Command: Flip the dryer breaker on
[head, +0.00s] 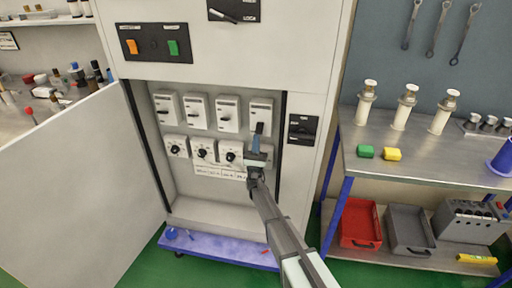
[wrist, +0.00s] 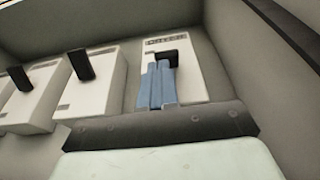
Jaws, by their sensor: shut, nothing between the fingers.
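The breaker (head: 262,105) is the rightmost of the upper row of white breakers in the open cabinet. It also shows in the wrist view (wrist: 192,82), where its label is blurred but seems to read "DRYER". Its black lever (wrist: 167,56) is partly hidden behind my fingers. My gripper (head: 257,130) is shut and empty, in front of the lower part of this breaker. In the wrist view, the blue fingertips (wrist: 158,68) are together, at or just below the lever. I cannot tell whether they touch it.
More breakers (head: 196,110) stand to the left, with black-knobbed dials (head: 204,150) below. The cabinet's right inner wall (wrist: 255,60) is close beside the breaker. The open door (head: 85,185) extends left. A workbench (head: 430,165) stands on the right.

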